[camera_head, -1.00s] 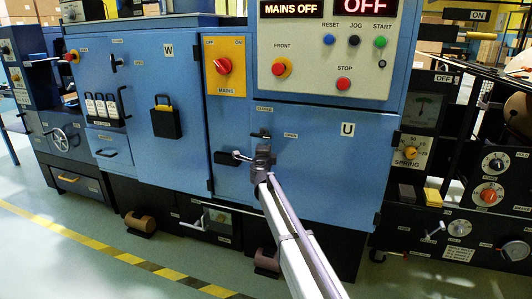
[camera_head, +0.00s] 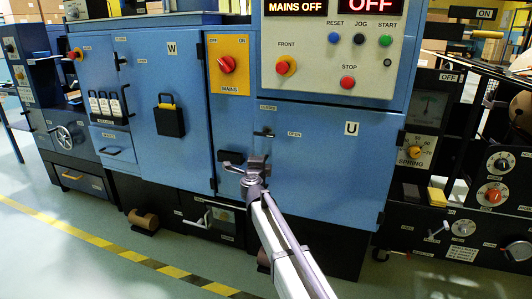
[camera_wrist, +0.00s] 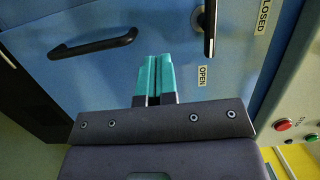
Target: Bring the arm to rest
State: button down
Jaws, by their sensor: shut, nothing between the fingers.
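My gripper (camera_head: 256,166) is at the end of my arm, in front of the blue machine near the left edge of door U (camera_head: 325,170). In the wrist view its teal fingers (camera_wrist: 154,78) are shut together and empty. A black door handle (camera_wrist: 95,45) lies beyond them to the left. A latch (camera_wrist: 209,28) lies to the upper right, pointing towards its OPEN label. The latch also shows in the head view (camera_head: 265,133), just above my gripper. The head view does not show the fingertips clearly.
The mains switch (camera_head: 228,64) and button panel (camera_head: 335,50) are above. Door W (camera_head: 160,140), with a black box holding something yellow, is left. Dials and a yellow block (camera_head: 437,196) are right. Open floor (camera_head: 110,270) lies in front at left.

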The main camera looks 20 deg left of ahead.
jog(key=s+a+f+n+g+y, duration=0.1)
jog(key=s+a+n+g+y, duration=0.3)
jog(key=s+n+g+y, duration=0.6)
jog(key=s+d+f+n+h, duration=0.2)
jog(key=s+d+f+n, duration=0.25)
jog(key=s+n, duration=0.2)
jog(key=s+d+f+n+g+h, duration=0.1)
jog(key=s+d+f+g+h, duration=0.3)
jog(key=d, duration=0.7)
jog(key=s+d+f+n+g+h, duration=0.1)
jog(key=s+d+f+n+h, duration=0.25)
jog(key=d, duration=0.75)
jog(key=s+d+f+m+g+h, duration=0.1)
jog(key=s+d+m+h, duration=0.15)
jog(key=d, duration=0.65)
jog(key=s+d+f+m+g+h, duration=0.1)
jog(key=s+d, duration=0.3)
jog(key=d, duration=0.6)
jog(key=s+d+f+m+h, duration=0.2)
jog(key=s+d, duration=0.2)
jog(key=d, duration=0.5)
notch_tip(320, 180, up, 38)
jog(key=d+p, duration=0.2)
jog(key=p, duration=3.6)
jog(key=shift+w+r+p, duration=0.15)
jog(key=shift+w+p, duration=0.15)
jog(key=shift+w, duration=0.15)
